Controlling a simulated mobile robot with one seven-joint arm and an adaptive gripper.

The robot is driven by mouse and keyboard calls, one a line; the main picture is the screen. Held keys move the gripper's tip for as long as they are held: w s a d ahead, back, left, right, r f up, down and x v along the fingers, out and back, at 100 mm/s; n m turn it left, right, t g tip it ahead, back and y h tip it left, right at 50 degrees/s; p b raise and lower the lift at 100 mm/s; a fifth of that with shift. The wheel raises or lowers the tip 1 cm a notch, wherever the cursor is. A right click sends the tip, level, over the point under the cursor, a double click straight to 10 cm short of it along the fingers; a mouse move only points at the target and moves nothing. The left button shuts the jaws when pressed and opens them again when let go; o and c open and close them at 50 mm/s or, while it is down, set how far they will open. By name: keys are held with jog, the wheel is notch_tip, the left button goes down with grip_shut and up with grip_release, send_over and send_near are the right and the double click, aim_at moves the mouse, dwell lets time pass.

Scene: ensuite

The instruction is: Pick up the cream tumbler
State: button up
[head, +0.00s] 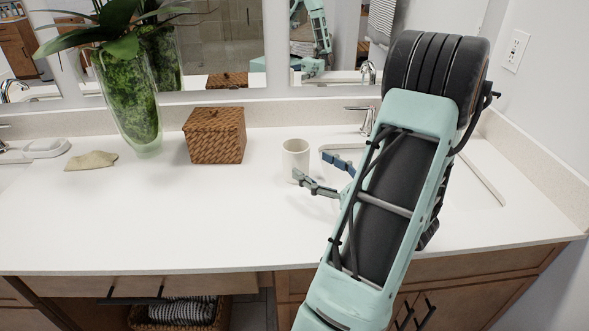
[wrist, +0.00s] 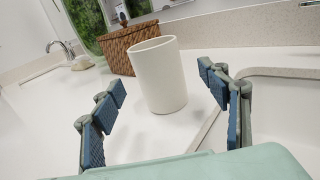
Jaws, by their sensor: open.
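The cream tumbler (head: 295,157) stands upright on the white counter, just left of the sink, in the head view. In the wrist view the tumbler (wrist: 158,76) is ahead of my gripper (wrist: 160,85), between the lines of the two fingers and a little beyond their tips. My gripper (head: 322,173) is open and empty, low over the counter on the tumbler's right side in the head view. The fingers look close to the tumbler but no clear contact shows. My arm hides part of the sink.
A brown woven box (head: 215,135) stands left of the tumbler, with a glass vase of greenery (head: 130,100) beyond it. A tan cloth (head: 92,161) lies farther left. The sink faucet (head: 366,118) is behind my arm. The counter's front left is clear.

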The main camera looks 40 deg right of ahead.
aim_at(288, 150)
jog(key=w, duration=0.7)
jog(key=shift+a+r, duration=0.1)
jog(key=shift+r, duration=0.05)
jog(key=c, duration=1.4)
jog(key=shift+c, duration=0.2)
